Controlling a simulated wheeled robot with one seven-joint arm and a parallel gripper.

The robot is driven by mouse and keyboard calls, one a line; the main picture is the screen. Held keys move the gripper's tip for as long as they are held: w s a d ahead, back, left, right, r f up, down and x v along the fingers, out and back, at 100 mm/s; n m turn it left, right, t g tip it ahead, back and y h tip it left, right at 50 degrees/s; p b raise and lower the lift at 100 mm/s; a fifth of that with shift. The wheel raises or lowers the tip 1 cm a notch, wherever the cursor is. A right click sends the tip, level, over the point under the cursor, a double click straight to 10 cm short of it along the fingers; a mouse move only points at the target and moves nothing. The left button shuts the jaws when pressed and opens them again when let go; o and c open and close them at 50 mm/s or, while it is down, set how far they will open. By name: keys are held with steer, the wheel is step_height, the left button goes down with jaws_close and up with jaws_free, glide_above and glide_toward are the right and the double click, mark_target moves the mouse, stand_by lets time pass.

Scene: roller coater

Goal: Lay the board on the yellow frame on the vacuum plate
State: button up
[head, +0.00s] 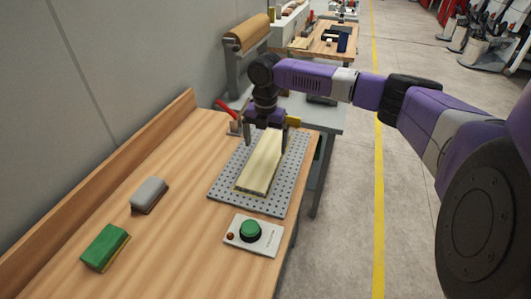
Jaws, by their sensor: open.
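The pale wooden board (262,165) lies on the grey perforated vacuum plate (222,187) near the right edge of the wooden bench. A thin yellow line shows along the board's near edge, and most of the yellow frame is hidden under the board. My gripper (265,143) is above the far part of the board, pointing down. Its two fingers are apart, one on either side of the board. From this view I cannot tell whether the fingers touch the board.
A control box with a green button (250,231) sits in front of the plate. A grey block (149,195) and a green sponge (105,247) lie to the left. A red-handled clamp (228,112) and a brown roll (248,31) stand behind.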

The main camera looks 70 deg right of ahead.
mark_target(265, 156)
step_height(265, 156, up, 8)
steer(key=b, duration=0.1)
steer(key=shift+f, duration=0.15)
stand_by(0.5)
